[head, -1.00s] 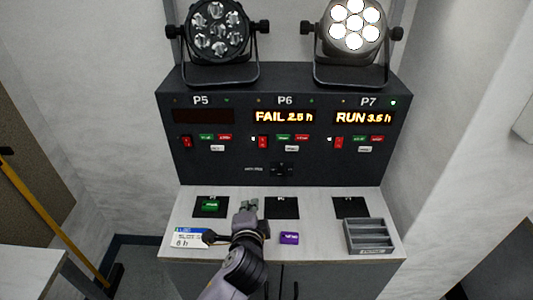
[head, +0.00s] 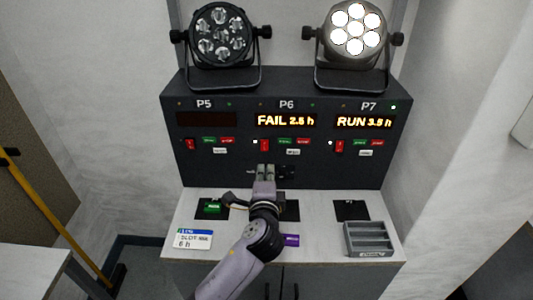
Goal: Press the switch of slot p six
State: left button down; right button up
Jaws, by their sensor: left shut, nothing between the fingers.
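The dark panel (head: 180,95) has slots P5, P6 and P7. The P6 display (head: 285,120) reads FAIL 2.5 h. Below it at left is the red P6 switch (head: 264,145), with a small white spot beside it. Green, red and white buttons (head: 293,146) sit to its right. My left gripper (head: 265,170) is shut and empty, fingers pointing up at the panel just below the P6 switch in the picture. I cannot tell whether it touches the panel. It partly hides the small control (head: 286,172) under P6. My right gripper is not in view.
The P7 display (head: 364,121) reads RUN 3.5 h; the P5 display (head: 206,119) is dark. On the shelf are a green block (head: 213,207), a white-blue card (head: 193,240), a purple block (head: 291,240) and a grey tray (head: 370,225). Two lamps (head: 220,35) (head: 355,30) stand on top.

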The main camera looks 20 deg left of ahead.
aim_at(266, 150)
pick_arm(q)
jog(key=p+x, duration=0.1)
jog(key=x, duration=0.8)
jog(key=shift+w+f, duration=0.1)
jog(key=shift+w+f+t+b, duration=0.15)
jog(key=shift+f+t+b, duration=0.25)
jog(key=shift+b, duration=0.85)
jog(key=shift+a+r, duration=0.1)
jog(key=shift+r, duration=0.15)
